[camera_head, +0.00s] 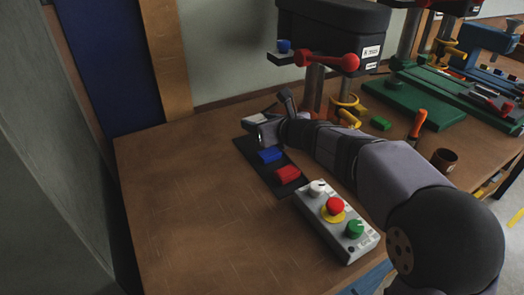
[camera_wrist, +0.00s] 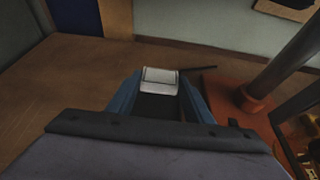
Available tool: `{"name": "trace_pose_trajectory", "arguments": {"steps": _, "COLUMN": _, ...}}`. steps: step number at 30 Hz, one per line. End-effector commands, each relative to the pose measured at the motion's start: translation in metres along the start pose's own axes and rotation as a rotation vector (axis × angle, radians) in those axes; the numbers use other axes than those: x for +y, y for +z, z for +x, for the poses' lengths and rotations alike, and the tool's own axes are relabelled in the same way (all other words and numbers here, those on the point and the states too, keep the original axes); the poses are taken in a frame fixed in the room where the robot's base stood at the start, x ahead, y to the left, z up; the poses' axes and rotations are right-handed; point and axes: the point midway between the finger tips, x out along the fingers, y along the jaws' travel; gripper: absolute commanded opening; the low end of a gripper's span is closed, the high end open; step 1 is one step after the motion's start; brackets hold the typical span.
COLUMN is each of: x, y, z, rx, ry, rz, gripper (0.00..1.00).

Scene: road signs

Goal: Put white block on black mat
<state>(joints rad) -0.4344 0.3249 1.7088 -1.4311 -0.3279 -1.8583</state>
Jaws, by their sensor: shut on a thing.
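The white block (camera_wrist: 159,79) is held between the blue fingers of my gripper (camera_wrist: 160,92) in the wrist view. In the head view my gripper (camera_head: 268,118) is at the far end of the black mat (camera_head: 265,174), and the fingers largely hide the block. The mat lies flat on the brown table. A blue block (camera_head: 270,155) and a red block (camera_head: 287,174) lie on it in a row, the blue one nearer my gripper. Whether the white block touches the mat cannot be told.
A grey control box (camera_head: 337,222) with white, red and green knobs stands right of the mat's near end. A drill press (camera_head: 333,30) with red handles rises behind my gripper. A green plate (camera_head: 425,100) and brown cup (camera_head: 445,160) are right. The table's left part is clear.

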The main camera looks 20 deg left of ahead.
Motion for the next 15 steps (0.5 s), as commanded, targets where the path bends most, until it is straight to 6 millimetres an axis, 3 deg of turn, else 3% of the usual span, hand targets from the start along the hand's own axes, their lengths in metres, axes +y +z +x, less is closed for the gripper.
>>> {"name": "trace_pose_trajectory", "arguments": {"steps": 1, "x": 0.0, "y": -0.013, "z": 0.005, "rx": 0.001, "ry": 0.001, "rz": 0.001, "gripper": 0.21}}
{"name": "trace_pose_trajectory", "arguments": {"steps": 3, "x": 0.0, "y": -0.021, "z": 0.009, "rx": 0.0, "ry": 0.0, "rz": 0.001, "gripper": 0.21}}
{"name": "trace_pose_trajectory", "arguments": {"steps": 15, "x": 0.0, "y": -0.037, "z": 0.015, "rx": 0.0, "ry": 0.0, "rz": 0.001, "gripper": 0.21}}
